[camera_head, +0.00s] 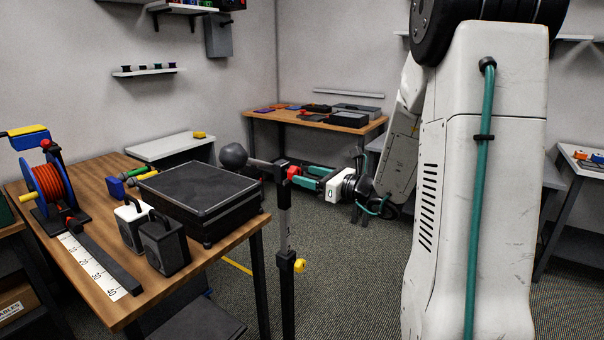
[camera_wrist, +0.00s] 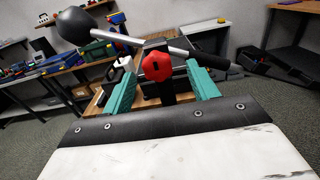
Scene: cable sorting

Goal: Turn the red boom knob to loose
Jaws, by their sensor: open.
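The red boom knob (camera_wrist: 157,67) sits on the clamp at the top of a black stand, where a grey boom (camera_wrist: 127,40) with a dark round ball (camera_wrist: 75,26) at its end passes through. In the head view the knob (camera_head: 293,171) is on the right side of the stand's post (camera_head: 284,217). My gripper (camera_wrist: 160,80) has teal fingers, open, one to each side of the knob. In the head view my gripper (camera_head: 305,174) reaches in from the right at the knob's height. I cannot tell whether the fingers touch the knob. No loose marking is readable.
A yellow knob (camera_head: 300,265) sits lower on the post. A wooden table (camera_head: 110,300) stands to the left, with a black case (camera_head: 200,195), a cable reel (camera_head: 48,182) and two small boxes. Another table (camera_head: 340,125) stands behind. Carpet around the stand is mostly clear.

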